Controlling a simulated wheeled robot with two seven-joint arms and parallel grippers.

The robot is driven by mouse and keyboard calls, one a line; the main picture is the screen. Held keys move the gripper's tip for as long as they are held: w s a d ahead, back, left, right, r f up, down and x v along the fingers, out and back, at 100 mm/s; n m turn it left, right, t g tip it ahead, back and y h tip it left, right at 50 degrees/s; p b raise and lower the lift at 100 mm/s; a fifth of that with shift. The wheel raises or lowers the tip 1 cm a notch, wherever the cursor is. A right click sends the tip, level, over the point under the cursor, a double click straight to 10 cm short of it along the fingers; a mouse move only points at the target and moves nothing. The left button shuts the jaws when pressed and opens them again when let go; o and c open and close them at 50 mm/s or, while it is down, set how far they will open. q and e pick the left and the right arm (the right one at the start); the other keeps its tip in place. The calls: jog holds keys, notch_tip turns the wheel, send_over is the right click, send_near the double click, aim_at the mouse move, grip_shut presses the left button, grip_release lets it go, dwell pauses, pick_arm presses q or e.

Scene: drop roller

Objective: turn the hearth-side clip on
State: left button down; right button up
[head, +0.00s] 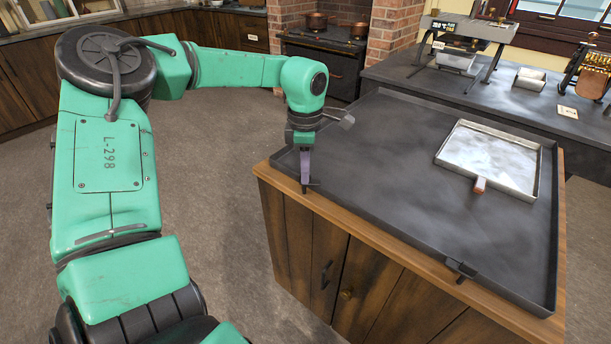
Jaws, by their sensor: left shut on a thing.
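A large dark tray with a low rim (420,240) lies on the wooden cabinet. One dark clip (461,268) sits on its front rim, well to the right of my gripper. The hearth-side clip (314,185) is at the tray's left front rim, small and mostly hidden by my fingers. My left gripper (305,186) points straight down there and is shut on this clip. How far the clip is turned cannot be made out. My right gripper is out of view.
The hearth (325,62) with copper pots (316,21) is behind. A grey counter (400,68) holds a machine (470,30).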

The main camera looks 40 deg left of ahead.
pick_arm(q)
jog(key=n+b, duration=0.1)
jog(key=n, duration=0.2)
jog(key=shift+a+n, duration=0.1)
jog(key=shift+n, duration=1.2)
jog(key=n+b, duration=0.1)
jog(key=n, duration=0.4)
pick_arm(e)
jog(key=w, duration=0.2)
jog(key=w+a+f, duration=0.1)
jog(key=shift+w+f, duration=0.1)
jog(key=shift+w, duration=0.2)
pick_arm(q)
jog(key=c, duration=1)
grip_release()
jog(key=shift+o, duration=0.2)
jog(key=shift+r, duration=0.1)
notch_tip(320, 180, up, 14)
jog(key=p, duration=0.1)
jog(key=shift+r+p, duration=0.2)
jog(key=shift+p, duration=0.1)
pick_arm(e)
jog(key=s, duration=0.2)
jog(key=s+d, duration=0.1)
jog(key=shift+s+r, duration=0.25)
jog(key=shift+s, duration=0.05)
